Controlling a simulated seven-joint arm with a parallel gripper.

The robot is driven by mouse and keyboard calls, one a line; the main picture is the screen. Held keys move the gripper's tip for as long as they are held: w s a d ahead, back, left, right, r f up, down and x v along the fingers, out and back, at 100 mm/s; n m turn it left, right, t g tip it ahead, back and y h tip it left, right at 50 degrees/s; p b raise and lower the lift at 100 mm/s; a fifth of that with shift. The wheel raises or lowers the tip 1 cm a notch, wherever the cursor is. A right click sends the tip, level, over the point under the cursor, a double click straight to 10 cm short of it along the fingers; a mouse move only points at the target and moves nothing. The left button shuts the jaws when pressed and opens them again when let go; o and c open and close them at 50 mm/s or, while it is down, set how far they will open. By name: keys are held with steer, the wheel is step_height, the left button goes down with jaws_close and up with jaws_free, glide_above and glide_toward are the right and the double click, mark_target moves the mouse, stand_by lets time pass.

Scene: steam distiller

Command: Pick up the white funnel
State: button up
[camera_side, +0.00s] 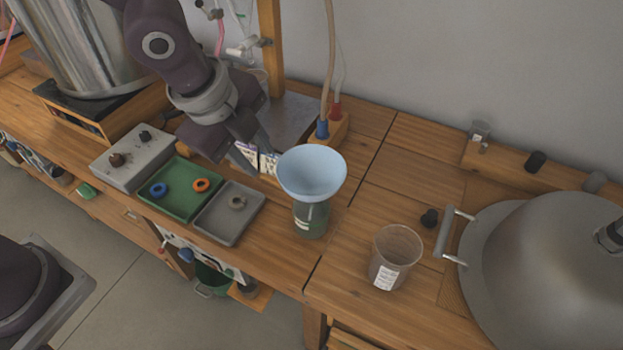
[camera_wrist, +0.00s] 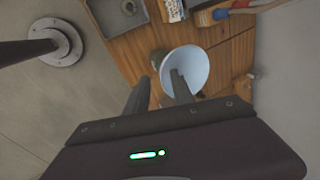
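The funnel (camera_side: 312,172) looks pale blue-white, with its wide mouth up. It sits upright on a green bottle (camera_side: 309,219) with a label; its stem is hidden. In the wrist view the funnel (camera_wrist: 186,66) is ahead of my fingers, and part of the bottle (camera_wrist: 158,60) shows beside it.
A green tray (camera_side: 178,212) with blue and orange rings and a grey tray (camera_side: 215,228) with one ring lie left. A clear beaker (camera_side: 395,258) and a large metal dome (camera_side: 550,260) stand right.

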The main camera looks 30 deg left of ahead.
mark_target(289, 189)
steer(key=w+d+f+m, duration=0.1)
steer(key=f, duration=0.2)
steer(key=w+d+f, duration=0.1)
steer(key=f, duration=0.3)
steer(key=w+d+f+m, duration=0.1)
steer(key=f, duration=0.2)
steer(key=shift+w+d+f+m, duration=0.15)
steer(key=shift+w+d+m, duration=0.05)
steer(key=shift+d+m, duration=0.15)
jaws_close()
